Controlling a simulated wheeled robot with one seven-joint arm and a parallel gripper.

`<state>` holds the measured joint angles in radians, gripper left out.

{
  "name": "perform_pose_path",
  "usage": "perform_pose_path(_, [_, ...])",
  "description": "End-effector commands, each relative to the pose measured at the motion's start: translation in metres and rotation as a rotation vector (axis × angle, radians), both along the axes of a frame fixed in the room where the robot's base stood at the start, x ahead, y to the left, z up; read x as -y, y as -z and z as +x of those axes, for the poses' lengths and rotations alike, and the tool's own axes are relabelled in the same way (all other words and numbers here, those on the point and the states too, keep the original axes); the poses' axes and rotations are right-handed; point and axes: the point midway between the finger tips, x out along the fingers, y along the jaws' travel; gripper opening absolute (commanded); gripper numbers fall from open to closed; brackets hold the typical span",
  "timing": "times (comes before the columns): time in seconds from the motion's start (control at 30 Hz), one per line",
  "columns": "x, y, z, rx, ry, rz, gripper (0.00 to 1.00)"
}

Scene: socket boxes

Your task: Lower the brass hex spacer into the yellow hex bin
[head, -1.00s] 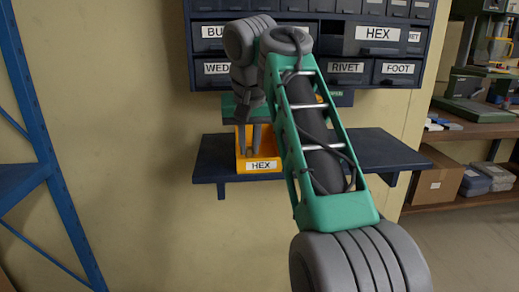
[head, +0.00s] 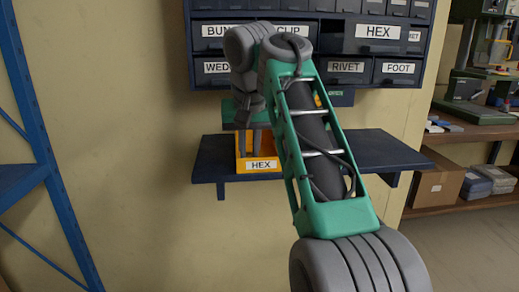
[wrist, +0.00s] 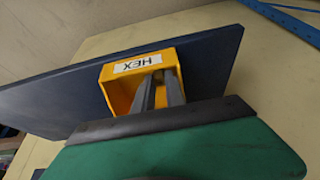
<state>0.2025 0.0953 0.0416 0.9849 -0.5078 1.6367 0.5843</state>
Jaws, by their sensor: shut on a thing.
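The yellow hex bin (head: 263,165) stands on the dark blue shelf, with a white HEX label on its front. It also shows in the wrist view (wrist: 117,90). My gripper (head: 247,147) points down at the bin, and its fingers reach inside the bin's opening. In the wrist view my gripper's fingers (wrist: 162,88) are close together over the bin's inside. I cannot make out the brass hex spacer; the fingers and the bin walls hide whatever is between the fingertips.
The dark blue shelf (head: 212,165) has free room left of the bin and to its right. Above it hangs a drawer cabinet (head: 290,70) with labelled drawers, one marked HEX standing out. A blue rack (head: 45,150) is at the left; shelves with boxes (head: 440,184) are at the right.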

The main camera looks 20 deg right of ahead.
Motion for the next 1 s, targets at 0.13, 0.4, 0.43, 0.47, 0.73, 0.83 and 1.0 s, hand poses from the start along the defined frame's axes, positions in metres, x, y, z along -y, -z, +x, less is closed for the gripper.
perform_pose_path(0.13, [0.0,0.003,0.0,0.0,0.0,0.0,0.0])
perform_pose_path(0.4, [0.0,0.007,0.0,0.0,0.0,0.0,0.0])
perform_pose_path(0.43, [0.0,0.007,0.0,0.0,0.0,0.0,0.0])
perform_pose_path(0.47, [0.0,0.008,0.0,0.0,0.0,0.0,0.0])
perform_pose_path(0.73, [0.0,0.012,0.0,0.0,0.0,0.0,0.0])
perform_pose_path(0.83, [0.0,0.012,0.0,0.0,0.0,0.0,0.0])
perform_pose_path(1.0, [0.0,0.012,0.0,0.0,0.0,0.0,0.0])
